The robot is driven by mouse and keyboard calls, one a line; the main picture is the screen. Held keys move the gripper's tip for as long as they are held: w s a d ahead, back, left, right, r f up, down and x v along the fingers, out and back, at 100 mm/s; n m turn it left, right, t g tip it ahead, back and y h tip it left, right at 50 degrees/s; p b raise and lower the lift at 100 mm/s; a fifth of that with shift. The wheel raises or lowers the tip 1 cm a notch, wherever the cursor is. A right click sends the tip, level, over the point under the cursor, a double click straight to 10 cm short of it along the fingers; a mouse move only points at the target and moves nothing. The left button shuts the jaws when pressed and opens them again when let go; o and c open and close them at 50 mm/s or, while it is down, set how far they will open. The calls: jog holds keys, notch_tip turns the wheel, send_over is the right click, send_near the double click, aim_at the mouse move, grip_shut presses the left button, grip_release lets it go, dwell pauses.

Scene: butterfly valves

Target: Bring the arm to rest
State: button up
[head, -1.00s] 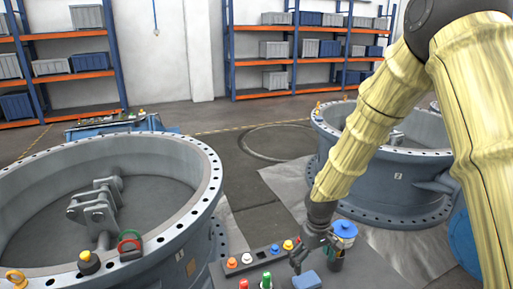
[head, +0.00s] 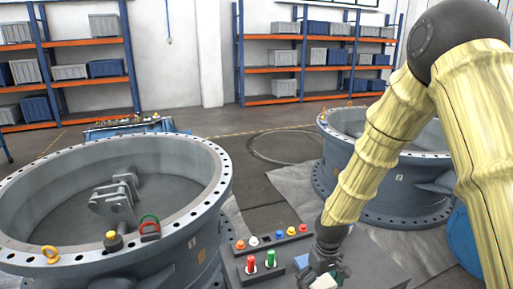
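My arm, in a pale yellow sleeve, comes in from the right in the head view and reaches down to the work surface. My gripper (head: 322,276) is at the lower middle, low over or at the dark grey surface (head: 275,278). A small pale blue piece (head: 302,261) shows beside its left side, and another pale piece shows under it near the bottom edge. I cannot tell whether the fingers touch either, nor whether they are open or shut.
A large grey valve body (head: 205,205) with small parts on its rim fills the left. Another valve body (head: 400,205) stands behind my arm. Red (head: 250,265) and green (head: 270,259) pegs and a strip of coloured knobs (head: 265,240) are left of my gripper. Shelves line the back wall.

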jog(key=s+f+m+p, duration=0.1)
jog(key=s+f+m, duration=0.1)
jog(key=s+f, duration=1.5)
jog(key=s+d+f+m, duration=0.1)
jog(key=s+d+f, duration=0.1)
jog(key=s, duration=0.6)
jog(key=s+d+f+m+p, duration=0.1)
jog(key=s+f, duration=0.1)
jog(key=s, duration=0.7)
jog(key=shift+d, duration=0.35)
jog(key=shift+s, duration=0.1)
